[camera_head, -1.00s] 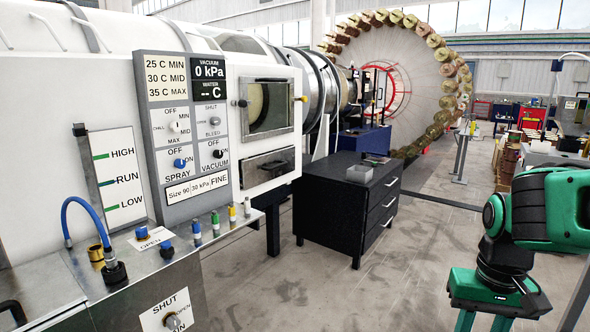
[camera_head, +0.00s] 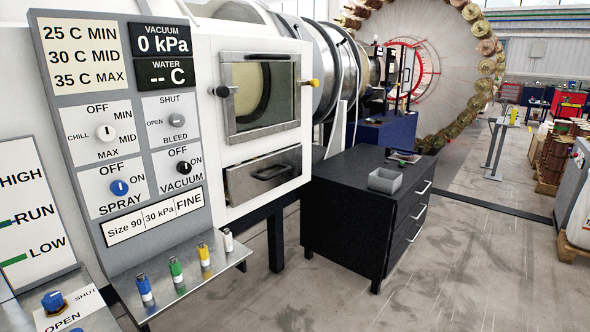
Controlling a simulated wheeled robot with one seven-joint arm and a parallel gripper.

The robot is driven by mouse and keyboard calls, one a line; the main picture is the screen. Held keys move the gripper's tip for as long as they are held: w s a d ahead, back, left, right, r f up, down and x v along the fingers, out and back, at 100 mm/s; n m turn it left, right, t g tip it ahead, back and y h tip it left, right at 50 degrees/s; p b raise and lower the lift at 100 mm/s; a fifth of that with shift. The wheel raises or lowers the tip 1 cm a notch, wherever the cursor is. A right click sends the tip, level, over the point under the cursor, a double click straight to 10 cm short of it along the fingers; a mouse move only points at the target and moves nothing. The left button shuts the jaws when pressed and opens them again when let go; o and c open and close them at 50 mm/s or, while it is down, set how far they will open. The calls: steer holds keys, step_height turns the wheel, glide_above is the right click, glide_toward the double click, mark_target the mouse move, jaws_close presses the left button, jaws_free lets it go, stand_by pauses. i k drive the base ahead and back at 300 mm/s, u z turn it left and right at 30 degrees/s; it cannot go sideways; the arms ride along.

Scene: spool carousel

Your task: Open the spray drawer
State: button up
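A steel drawer front (camera_head: 263,176) with a dark handle (camera_head: 272,172) is set in the white machine (camera_head: 308,140) below its square window. It looks flush with the machine, so it appears shut. No label on it can be read, so I cannot confirm that it is the spray drawer. A blue SPRAY knob (camera_head: 119,187) is on the grey control panel (camera_head: 85,215), left of the drawer. My gripper and arm are out of view.
A black cabinet (camera_head: 330,218) with several silver-handled drawers stands right of the machine, with a grey tray (camera_head: 384,180) on top. A small shelf (camera_head: 190,280) with colored nozzles juts out below the panel. The floor (camera_head: 480,260) in front is clear.

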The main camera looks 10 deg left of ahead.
mark_target(243, 183)
steer(key=u, duration=0.35)
steer(key=i, duration=0.95)
steer(key=u, duration=0.5)
